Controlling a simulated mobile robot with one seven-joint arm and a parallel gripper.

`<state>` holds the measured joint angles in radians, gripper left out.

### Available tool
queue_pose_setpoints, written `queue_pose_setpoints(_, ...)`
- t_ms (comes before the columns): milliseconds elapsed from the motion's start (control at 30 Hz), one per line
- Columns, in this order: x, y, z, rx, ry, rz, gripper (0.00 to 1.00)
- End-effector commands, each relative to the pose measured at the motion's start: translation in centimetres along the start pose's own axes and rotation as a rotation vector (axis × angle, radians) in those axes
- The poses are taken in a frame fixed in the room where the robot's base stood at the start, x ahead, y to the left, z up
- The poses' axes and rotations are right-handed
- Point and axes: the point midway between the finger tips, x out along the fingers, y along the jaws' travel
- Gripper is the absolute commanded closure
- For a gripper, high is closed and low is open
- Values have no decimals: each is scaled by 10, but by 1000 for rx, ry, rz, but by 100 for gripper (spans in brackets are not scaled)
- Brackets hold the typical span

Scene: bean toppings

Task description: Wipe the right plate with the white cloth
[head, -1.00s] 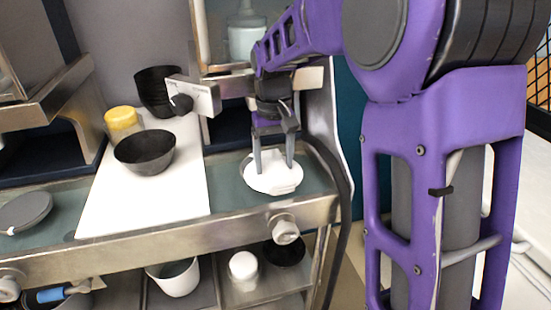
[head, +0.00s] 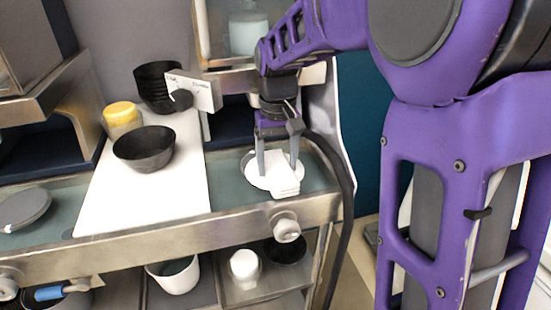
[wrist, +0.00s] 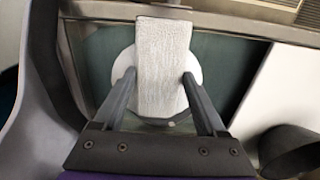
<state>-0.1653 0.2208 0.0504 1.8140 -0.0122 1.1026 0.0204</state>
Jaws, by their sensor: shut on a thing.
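The right plate (head: 255,180) is round and white and lies on the blue-green counter surface, right of the white board. The white cloth (head: 286,183) is a folded strip lying over the plate, its near end reaching past the plate's front right rim. My gripper (head: 278,168) points down over the plate and is shut on the cloth. In the wrist view the cloth (wrist: 161,60) runs between the two fingers of my gripper (wrist: 160,83), and the plate (wrist: 122,65) shows on both sides of it. The cloth hides the plate's middle.
A white board (head: 150,200) lies left of the plate, with a dark bowl (head: 144,148) and a yellow-lidded jar (head: 122,118) on it. A metal rail (head: 150,243) with knobs runs along the front.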

Motion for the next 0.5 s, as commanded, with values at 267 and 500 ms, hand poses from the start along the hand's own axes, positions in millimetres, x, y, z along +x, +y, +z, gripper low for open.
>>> queue_pose_setpoints(267,1,0,4,-1,-5,0,88)
queue_pose_setpoints(500,0,0,-1,-1,-7,0,88)
